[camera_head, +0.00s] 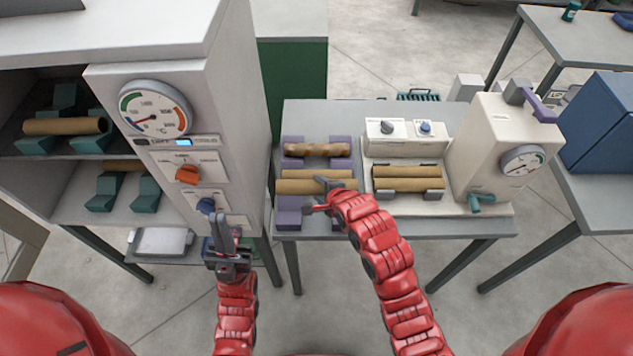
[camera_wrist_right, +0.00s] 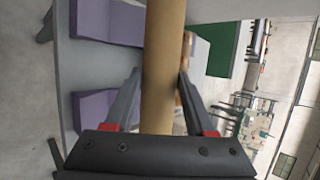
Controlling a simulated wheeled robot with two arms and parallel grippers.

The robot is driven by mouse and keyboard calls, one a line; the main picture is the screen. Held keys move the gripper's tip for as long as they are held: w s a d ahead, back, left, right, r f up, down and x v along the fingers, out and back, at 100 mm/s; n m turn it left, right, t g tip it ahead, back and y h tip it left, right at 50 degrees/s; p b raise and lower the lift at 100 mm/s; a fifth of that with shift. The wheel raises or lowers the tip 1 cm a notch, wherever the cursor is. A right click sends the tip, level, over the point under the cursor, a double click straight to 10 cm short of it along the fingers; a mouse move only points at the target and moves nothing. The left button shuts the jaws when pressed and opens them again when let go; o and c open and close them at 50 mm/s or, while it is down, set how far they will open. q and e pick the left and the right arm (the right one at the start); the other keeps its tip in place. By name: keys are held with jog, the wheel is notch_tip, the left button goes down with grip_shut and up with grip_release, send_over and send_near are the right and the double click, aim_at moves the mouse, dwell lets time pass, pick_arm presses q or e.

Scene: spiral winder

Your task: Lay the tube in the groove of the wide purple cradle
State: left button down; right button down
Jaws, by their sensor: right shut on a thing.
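A tan tube (camera_head: 295,187) is held in my right gripper (camera_head: 323,190), whose fingers are shut on it near its middle. The tube (camera_wrist_right: 160,75) runs between the fingers in the right wrist view. It appears to be above the purple cradle blocks (camera_head: 289,212) at the table's front left; the arm hides part of them. Purple blocks (camera_wrist_right: 105,108) also show beside the tube in the wrist view. Contact with them cannot be told. My left gripper (camera_head: 222,232) is in front of the grey cabinet, apart from the tube; its jaw state is unclear.
Another tan tube (camera_head: 310,174) lies just behind the held one, and a darker brown tube (camera_head: 317,150) rests on purple supports behind. Two tubes (camera_head: 407,178) lie in a dark holder at right. A beige machine with a gauge (camera_head: 522,160) stands further right.

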jog(key=shift+s+f+b, duration=0.1)
jog(key=shift+f+b, duration=0.25)
jog(key=shift+f, duration=0.5)
notch_tip(320, 180, down, 8)
jog(key=b, duration=0.4)
jog(key=shift+r, duration=0.1)
jog(key=shift+c, duration=0.8)
grip_release()
jog(key=shift+a, duration=0.1)
